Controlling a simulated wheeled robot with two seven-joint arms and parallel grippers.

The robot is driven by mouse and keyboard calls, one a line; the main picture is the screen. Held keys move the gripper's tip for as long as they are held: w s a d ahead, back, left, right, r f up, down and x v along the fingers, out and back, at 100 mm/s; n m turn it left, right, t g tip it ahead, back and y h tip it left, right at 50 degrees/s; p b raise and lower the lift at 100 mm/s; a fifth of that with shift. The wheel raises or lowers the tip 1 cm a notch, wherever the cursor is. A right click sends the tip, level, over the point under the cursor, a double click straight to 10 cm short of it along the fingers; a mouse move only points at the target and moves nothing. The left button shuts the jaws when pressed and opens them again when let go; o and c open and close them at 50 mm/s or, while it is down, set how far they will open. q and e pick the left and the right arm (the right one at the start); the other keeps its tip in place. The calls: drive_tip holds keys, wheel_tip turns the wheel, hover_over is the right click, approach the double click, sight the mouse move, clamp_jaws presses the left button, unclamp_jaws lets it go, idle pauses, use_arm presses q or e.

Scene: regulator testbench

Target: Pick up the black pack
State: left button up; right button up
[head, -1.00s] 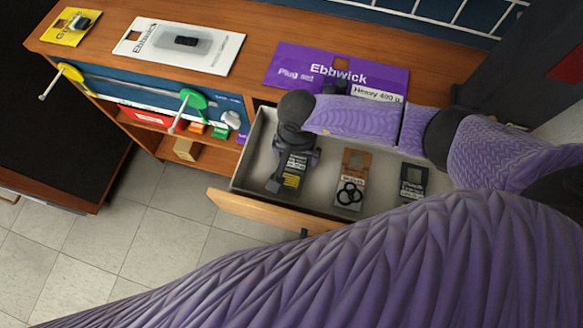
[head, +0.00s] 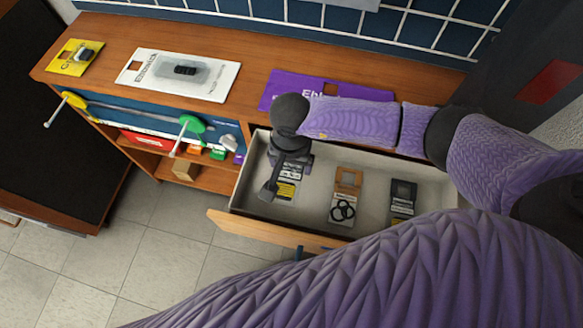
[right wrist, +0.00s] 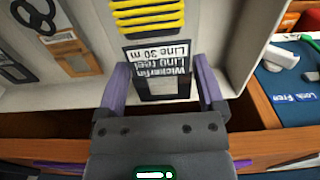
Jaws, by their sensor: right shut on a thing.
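My right gripper (head: 270,187) reaches down into the left part of the open drawer. It is shut on a line reel pack (head: 287,190) with yellow line and a white label. In the right wrist view the fingers (right wrist: 162,88) are on either side of this pack's (right wrist: 148,58) near end, below its label. The part of the card between the fingers looks grey. A pack with a black header (head: 403,193) lies apart from the gripper at the drawer's right. My left gripper is out of view.
A brown-topped pack with black rings (head: 345,197) lies mid-drawer. The drawer (head: 240,190) has pale walls around the packs. On the wooden bench top lie a purple card (head: 275,90), a white pack (head: 140,82) and a yellow pack (head: 70,65).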

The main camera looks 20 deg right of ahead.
sight(289, 168)
wheel_tip(289, 168, up, 6)
drive_tip(key=shift+r+p, duration=0.25)
drive_tip(key=shift+p, duration=0.8)
drive_tip(key=shift+s+a+r, duration=0.2)
drive_tip(key=shift+s+a, duration=0.1)
drive_tip(key=shift+s, duration=0.1)
use_arm(q)
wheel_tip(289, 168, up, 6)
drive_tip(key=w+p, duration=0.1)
drive_tip(key=p, duration=0.2)
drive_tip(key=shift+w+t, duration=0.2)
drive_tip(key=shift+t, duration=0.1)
use_arm(e)
drive_tip(key=s+a, duration=0.9)
drive_tip(key=s, duration=0.5)
drive_tip(key=shift+a+f, duration=0.25)
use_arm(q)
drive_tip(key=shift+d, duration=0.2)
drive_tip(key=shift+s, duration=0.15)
use_arm(e)
drive_tip(key=shift+s, duration=0.1)
